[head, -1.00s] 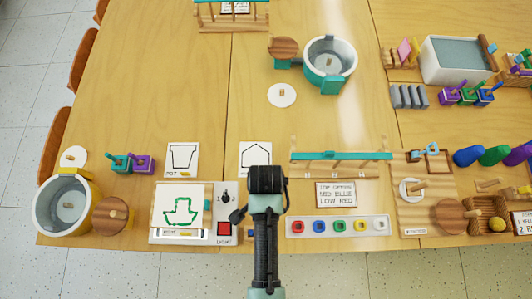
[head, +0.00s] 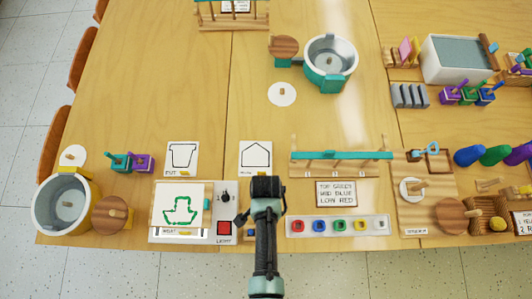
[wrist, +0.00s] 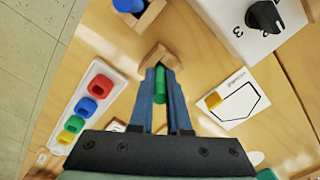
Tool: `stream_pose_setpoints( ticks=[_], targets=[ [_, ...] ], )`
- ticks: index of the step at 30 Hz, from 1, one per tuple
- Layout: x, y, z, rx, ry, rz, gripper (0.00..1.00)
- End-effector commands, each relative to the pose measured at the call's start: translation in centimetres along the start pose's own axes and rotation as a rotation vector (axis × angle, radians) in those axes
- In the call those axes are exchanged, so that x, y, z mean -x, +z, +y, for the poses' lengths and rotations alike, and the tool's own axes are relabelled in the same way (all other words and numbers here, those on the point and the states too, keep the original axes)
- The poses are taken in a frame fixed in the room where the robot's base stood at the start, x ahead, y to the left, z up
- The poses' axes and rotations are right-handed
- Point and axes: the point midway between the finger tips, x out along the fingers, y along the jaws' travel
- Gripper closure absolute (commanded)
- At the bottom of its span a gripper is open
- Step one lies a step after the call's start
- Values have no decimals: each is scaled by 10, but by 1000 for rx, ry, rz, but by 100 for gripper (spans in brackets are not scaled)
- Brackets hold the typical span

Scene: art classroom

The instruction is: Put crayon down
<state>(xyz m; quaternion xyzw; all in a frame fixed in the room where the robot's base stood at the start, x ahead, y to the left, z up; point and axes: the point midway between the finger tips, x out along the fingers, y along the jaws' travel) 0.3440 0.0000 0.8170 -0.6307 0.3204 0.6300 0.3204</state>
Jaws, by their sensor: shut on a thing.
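In the wrist view, my gripper (wrist: 160,78) is shut on a green crayon (wrist: 160,88), which lies between the two fingers. A small notched wooden holder (wrist: 158,56) is just beyond the fingertips. I cannot tell whether the crayon touches it. Another wooden holder with a blue piece (wrist: 128,5) stands at the top edge. In the head view my wrist hides the fingers and the crayon. A sheet with a green boat outline (head: 180,210) lies left of the arm.
A white tray of coloured pieces (head: 337,226) is right of the arm. A house card (head: 255,156) lies beyond the wrist. A box with a dark knob (wrist: 265,17) stands close by. The table's front edge is near. Open table lies farther back.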

Motion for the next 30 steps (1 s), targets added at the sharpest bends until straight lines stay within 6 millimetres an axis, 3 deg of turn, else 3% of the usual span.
stream_pose_setpoints(
  ticks=[2, 3, 7, 20, 30],
  targets=[
    [-4, 0, 0, 0, 0, 0, 100],
    [-3, 0, 0, 0, 0, 0, 80],
    [-2, 0, 0, 0, 0, 0, 56],
    [6, 0, 0, 0, -1, 0, 55],
    [64, 0, 0, 0, -3, 2, 55]
  ],
)
